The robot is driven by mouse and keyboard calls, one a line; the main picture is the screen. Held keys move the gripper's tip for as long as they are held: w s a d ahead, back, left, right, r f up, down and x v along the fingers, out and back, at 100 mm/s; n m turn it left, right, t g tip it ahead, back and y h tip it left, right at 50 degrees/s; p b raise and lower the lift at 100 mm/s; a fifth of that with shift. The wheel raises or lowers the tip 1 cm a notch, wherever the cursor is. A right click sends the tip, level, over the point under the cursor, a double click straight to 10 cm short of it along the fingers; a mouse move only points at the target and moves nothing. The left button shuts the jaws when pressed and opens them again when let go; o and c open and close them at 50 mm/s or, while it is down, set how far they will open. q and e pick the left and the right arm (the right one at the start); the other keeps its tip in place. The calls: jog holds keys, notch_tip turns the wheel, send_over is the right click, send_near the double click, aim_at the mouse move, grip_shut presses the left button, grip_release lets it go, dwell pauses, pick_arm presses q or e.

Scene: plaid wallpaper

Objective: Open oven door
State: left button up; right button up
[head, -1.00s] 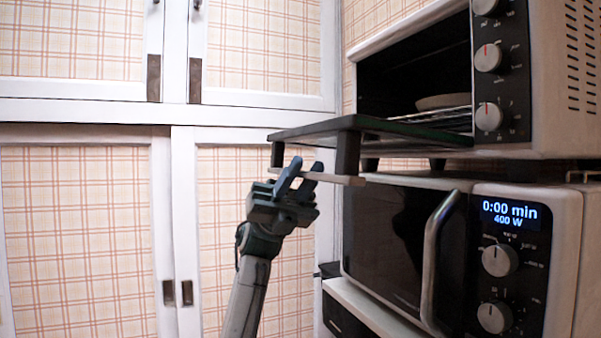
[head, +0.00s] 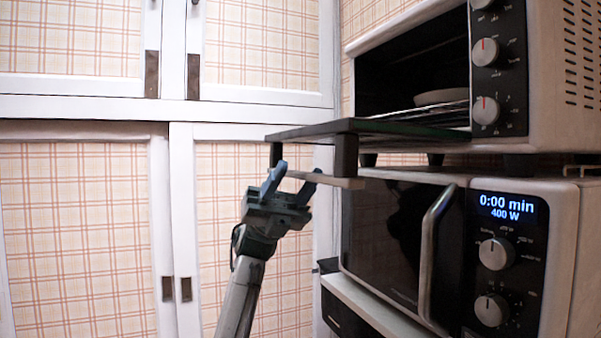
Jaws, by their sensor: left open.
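The small oven (head: 548,125) stands at the upper right, on top of the microwave. Its dark door (head: 400,128) is swung down and lies about level, out in front of the open cavity. The light bar handle (head: 325,180) hangs below the door's front edge on dark brackets. My left gripper (head: 289,180) is open, just below the door's front edge. Its two blue fingers point up and reach the handle bar's height. I cannot tell whether they touch the bar. My right gripper is not in the view.
Inside the oven are a wire rack and a pale dish (head: 441,97). The microwave (head: 500,255) below is closed, with an upright handle and a lit display. White cabinets with plaid panels (head: 75,235) fill the left and back.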

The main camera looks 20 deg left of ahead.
pick_arm(q)
jog(key=v, duration=0.8)
jog(key=shift+a+f, duration=0.25)
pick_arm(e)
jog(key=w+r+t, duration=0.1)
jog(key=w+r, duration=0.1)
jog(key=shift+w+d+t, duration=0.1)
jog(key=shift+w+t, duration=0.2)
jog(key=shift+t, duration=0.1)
pick_arm(q)
jog(key=shift+w, duration=0.1)
